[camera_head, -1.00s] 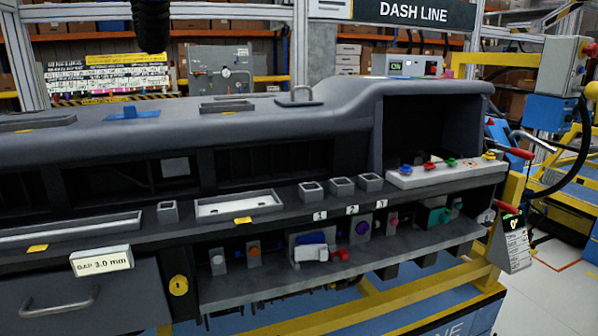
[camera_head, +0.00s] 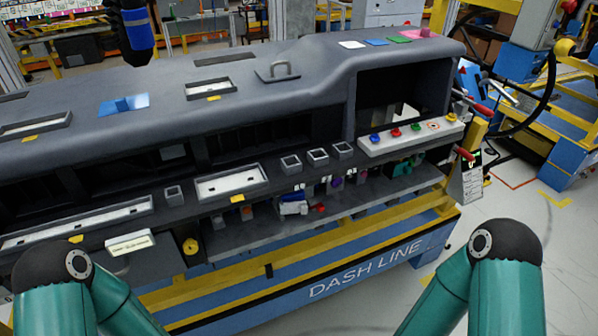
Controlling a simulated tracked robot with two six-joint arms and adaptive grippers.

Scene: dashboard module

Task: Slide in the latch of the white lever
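A connector-like part with a white lever (camera_head: 293,209) sits on the lower shelf of the dashboard module, near its middle. Its blue body shows just above the white piece. A small red piece (camera_head: 319,208), possibly the latch, sticks out at its right end. The part is small here, so I cannot tell the exact latch position. My two teal arms show at the bottom left and bottom right corners, well in front of the shelf. Neither gripper is in view.
The dashboard's lower shelf (camera_head: 262,236) holds several other small connectors. Above it is a ledge with square sockets and a white strip with coloured knobs (camera_head: 410,134). A yellow and blue frame (camera_head: 370,253) runs below.

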